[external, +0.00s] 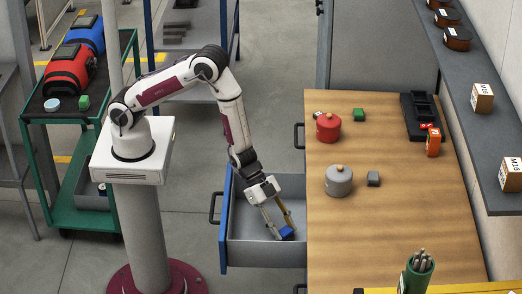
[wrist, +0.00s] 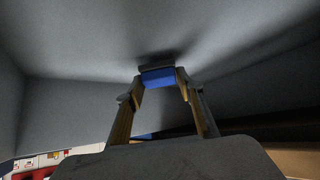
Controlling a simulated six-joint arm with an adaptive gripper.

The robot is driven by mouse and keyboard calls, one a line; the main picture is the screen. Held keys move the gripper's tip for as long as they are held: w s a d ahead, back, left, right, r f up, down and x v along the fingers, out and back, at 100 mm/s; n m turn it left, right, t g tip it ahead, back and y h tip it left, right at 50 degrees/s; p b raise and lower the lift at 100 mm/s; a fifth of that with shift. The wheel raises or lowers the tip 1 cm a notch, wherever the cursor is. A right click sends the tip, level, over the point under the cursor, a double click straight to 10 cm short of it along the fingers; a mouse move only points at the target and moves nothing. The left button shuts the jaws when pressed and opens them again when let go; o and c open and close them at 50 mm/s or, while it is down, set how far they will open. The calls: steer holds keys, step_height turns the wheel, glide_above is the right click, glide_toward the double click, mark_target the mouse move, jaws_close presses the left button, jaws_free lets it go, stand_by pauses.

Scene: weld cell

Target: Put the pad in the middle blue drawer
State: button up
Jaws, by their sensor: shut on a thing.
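The blue pad (external: 286,232) is between the fingertips of my gripper (external: 283,226), low inside the open drawer. The drawer (external: 268,252) has a blue front and grey inside, and it is pulled out to the left from under the wooden bench. In the wrist view the pad (wrist: 158,77) shows as a blue block clamped between both fingers of my gripper (wrist: 160,84), close to a grey drawer surface. I cannot tell whether the pad touches the drawer floor. No other thing shows in the drawer.
The wooden bench top (external: 400,200) stands right of the drawer, with a red pot (external: 328,127), a grey pot (external: 338,181), a grey block (external: 373,178) and a green block (external: 358,114). A green holder (external: 415,280) with rods stands at the front. The drawer walls surround my gripper.

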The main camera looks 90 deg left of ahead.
steer(key=shift+f, duration=0.7)
steer(key=shift+f, duration=0.1)
steer(key=o, duration=1)
steer(key=shift+r, duration=0.2)
steer(key=shift+s+a+r, duration=0.25)
steer(key=shift+a+r, duration=0.05)
steer(key=shift+r, duration=0.1)
steer(key=shift+v, duration=5.35)
